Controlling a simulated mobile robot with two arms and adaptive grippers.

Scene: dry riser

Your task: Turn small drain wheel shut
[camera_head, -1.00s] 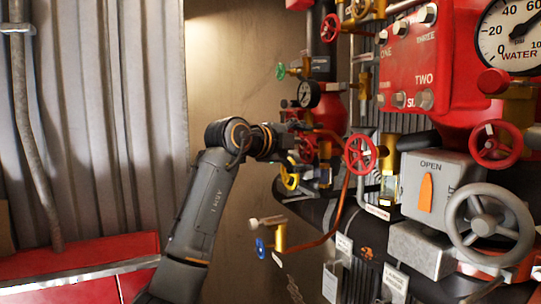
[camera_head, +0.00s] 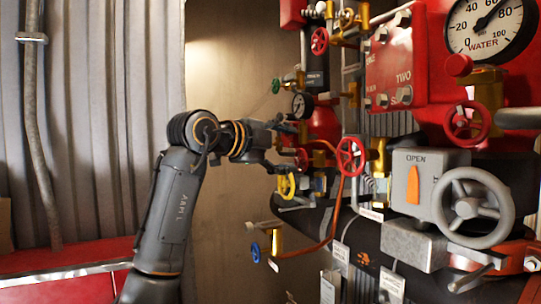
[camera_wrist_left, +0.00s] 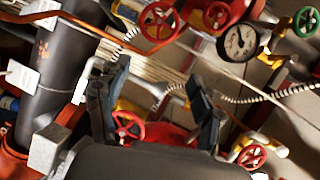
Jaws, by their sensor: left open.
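Several small handwheels show, and I cannot tell which is the drain wheel. My left gripper (camera_head: 292,149) is open, fingers pointing at the pipework in the head view. A small red wheel (camera_head: 301,158) lies right at its fingertips, partly hidden. In the left wrist view, the open fingers (camera_wrist_left: 157,105) stand either side of a gap, and a red wheel (camera_wrist_left: 127,128) shows in it, nearer one finger; I cannot tell if they touch. A larger red wheel (camera_head: 351,156) stands to the right, a yellow wheel (camera_head: 286,186) just below, and a blue wheel (camera_head: 256,252) lower. My right gripper is not seen.
A grey valve box with a large grey handwheel (camera_head: 473,208) stands at the right. A water gauge (camera_head: 490,22) is above it. A copper pipe (camera_head: 337,205) bends down beside the yellow wheel. A small gauge (camera_head: 302,105) and green wheel (camera_head: 276,86) are above the gripper. The bare wall left is clear.

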